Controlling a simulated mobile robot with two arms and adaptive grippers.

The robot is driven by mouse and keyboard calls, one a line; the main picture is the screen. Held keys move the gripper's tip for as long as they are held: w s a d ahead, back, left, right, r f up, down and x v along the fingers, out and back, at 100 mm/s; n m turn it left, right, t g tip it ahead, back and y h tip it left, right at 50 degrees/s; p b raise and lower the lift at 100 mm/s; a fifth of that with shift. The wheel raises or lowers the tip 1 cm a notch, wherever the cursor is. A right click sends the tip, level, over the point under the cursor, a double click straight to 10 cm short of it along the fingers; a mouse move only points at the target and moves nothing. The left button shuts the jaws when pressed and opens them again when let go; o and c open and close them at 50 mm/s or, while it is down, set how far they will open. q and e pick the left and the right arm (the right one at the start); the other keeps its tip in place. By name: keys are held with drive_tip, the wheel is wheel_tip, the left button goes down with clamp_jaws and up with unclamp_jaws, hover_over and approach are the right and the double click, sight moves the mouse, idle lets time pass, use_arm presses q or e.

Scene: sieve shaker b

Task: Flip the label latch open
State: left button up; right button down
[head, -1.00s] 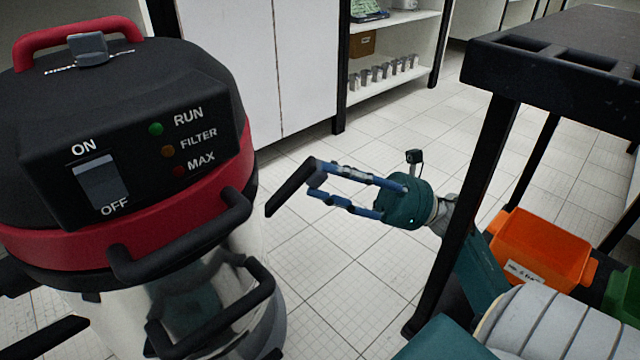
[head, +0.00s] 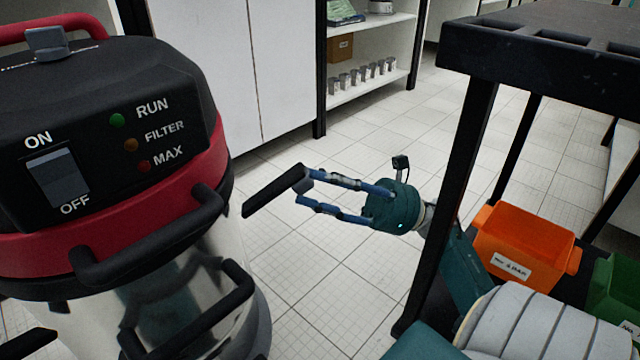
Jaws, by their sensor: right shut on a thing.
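I cannot make out a label latch for certain. A black and red vacuum unit (head: 110,110) stands at the left. A grey tab (head: 47,43) sits on its lid, with partly unreadable white lettering below. Its front has an ON/OFF rocker (head: 52,178) and black handle-like loops (head: 150,245). My right gripper (head: 301,190) is in mid-picture, to the right of the vacuum. It is shut on a dark bar (head: 270,195) that points down-left towards the vacuum, apart from it in the picture. My left gripper is not in view.
A dark cart (head: 560,70) with an open-slotted top stands at the right, its post (head: 450,200) close to my right arm. An orange bin (head: 525,245) and a green bin (head: 617,290) are low on it. White cabinets and shelves (head: 370,85) stand behind. Tiled floor between is clear.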

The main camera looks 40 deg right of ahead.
drive_tip(key=c, duration=1.2)
unclamp_jaws()
drive_tip(key=shift+s+a+f+g, duration=0.15)
drive_tip(key=shift+a+f+g, duration=0.35)
drive_tip(key=shift+a+f, duration=0.2)
drive_tip(key=shift+w+a+r, duration=0.2)
drive_tip(key=shift+d, duration=0.1)
drive_tip(key=v, duration=1.2)
drive_tip(key=shift+n, duration=0.3)
